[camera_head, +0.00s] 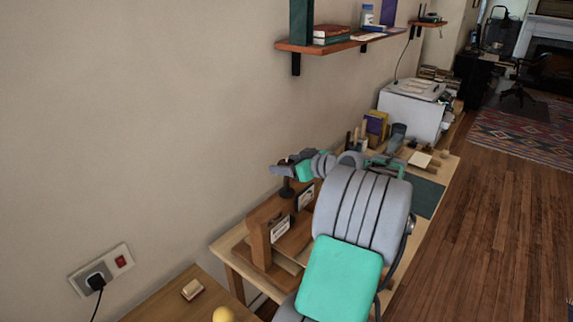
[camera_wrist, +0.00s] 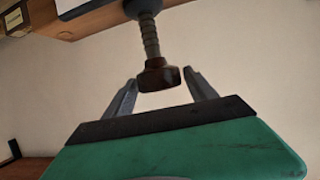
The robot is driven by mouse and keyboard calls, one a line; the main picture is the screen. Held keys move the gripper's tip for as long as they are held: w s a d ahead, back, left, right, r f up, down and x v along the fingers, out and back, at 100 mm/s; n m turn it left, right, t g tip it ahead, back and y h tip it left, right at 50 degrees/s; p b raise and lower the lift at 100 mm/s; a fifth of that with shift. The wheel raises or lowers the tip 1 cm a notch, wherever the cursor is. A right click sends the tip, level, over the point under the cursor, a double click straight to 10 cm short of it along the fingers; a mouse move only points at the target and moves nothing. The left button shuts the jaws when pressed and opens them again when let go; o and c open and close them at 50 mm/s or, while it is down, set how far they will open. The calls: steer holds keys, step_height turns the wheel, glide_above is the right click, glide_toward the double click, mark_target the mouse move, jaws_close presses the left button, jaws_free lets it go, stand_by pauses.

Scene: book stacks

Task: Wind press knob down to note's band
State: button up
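The wooden book press (camera_head: 258,240) stands on the workbench by the wall, with a white card (camera_head: 280,231) on its front and another card (camera_head: 305,198) behind it. Bands on the cards are too small to read. The dark press knob (camera_wrist: 158,76) sits on a threaded screw (camera_wrist: 150,40) in the wrist view. The knob also shows under my gripper in the head view (camera_head: 287,188). My gripper (camera_wrist: 160,84) is open, with one finger on each side of the knob. A gap shows on both sides.
A shelf (camera_head: 340,45) with books juts from the wall above the bench. Books (camera_head: 375,125), small tools and a white box-like machine (camera_head: 412,110) stand farther along. A socket with a plug (camera_head: 100,272) is at lower left. The wooden floor (camera_head: 500,220) at right is clear.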

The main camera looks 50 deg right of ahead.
steer(key=c, duration=1.1)
steer(key=shift+c, duration=0.2)
steer(key=shift+f+b, duration=0.1)
steer(key=shift+b, duration=0.25)
